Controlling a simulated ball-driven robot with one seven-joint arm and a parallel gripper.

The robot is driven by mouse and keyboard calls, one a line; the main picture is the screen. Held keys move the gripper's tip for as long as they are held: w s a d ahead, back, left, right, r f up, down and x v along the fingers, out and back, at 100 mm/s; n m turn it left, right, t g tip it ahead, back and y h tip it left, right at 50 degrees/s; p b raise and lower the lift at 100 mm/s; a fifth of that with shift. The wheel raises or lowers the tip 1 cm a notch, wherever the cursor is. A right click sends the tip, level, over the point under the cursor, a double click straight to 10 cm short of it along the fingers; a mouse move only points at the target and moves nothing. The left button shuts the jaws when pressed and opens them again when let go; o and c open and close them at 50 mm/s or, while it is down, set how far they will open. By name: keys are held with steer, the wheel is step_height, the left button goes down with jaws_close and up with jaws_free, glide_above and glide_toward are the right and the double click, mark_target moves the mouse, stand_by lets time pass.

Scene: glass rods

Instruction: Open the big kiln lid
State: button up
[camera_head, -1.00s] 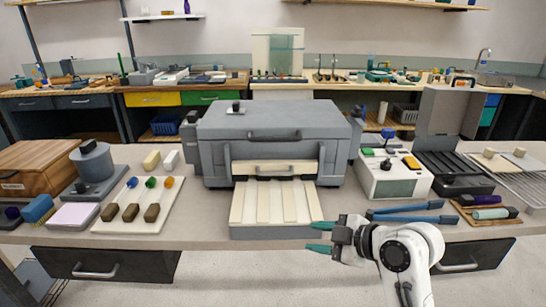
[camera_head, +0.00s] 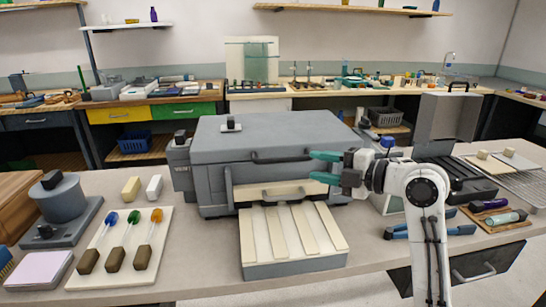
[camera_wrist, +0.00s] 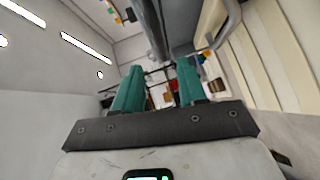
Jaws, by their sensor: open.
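The big grey kiln (camera_head: 210,192) stands on the bench, and its lid (camera_head: 265,132) is shut. The lid has a dark bar handle (camera_head: 268,158) on its front. My gripper (camera_head: 320,167) has teal fingers and is open and empty. In the head view it appears in front of the lid's right front edge, just right of the handle. How far it is from the kiln is hard to tell. In the wrist view the two fingers (camera_wrist: 158,82) are apart, and a dark grey bar shows beyond them, above the gap.
A slatted cream shelf (camera_head: 290,235) juts out before the kiln. A board with glass rods (camera_head: 128,240) lies left. A white box, partly behind my arm, blue-handled tongs (camera_head: 455,230) and a rack (camera_head: 515,170) are on the right.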

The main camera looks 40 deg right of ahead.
mark_target(288, 161)
steer(key=p+x, duration=0.2)
steer(key=x, duration=0.8)
steer(key=shift+w, duration=0.15)
steer(key=shift+c, duration=0.5)
jaws_close()
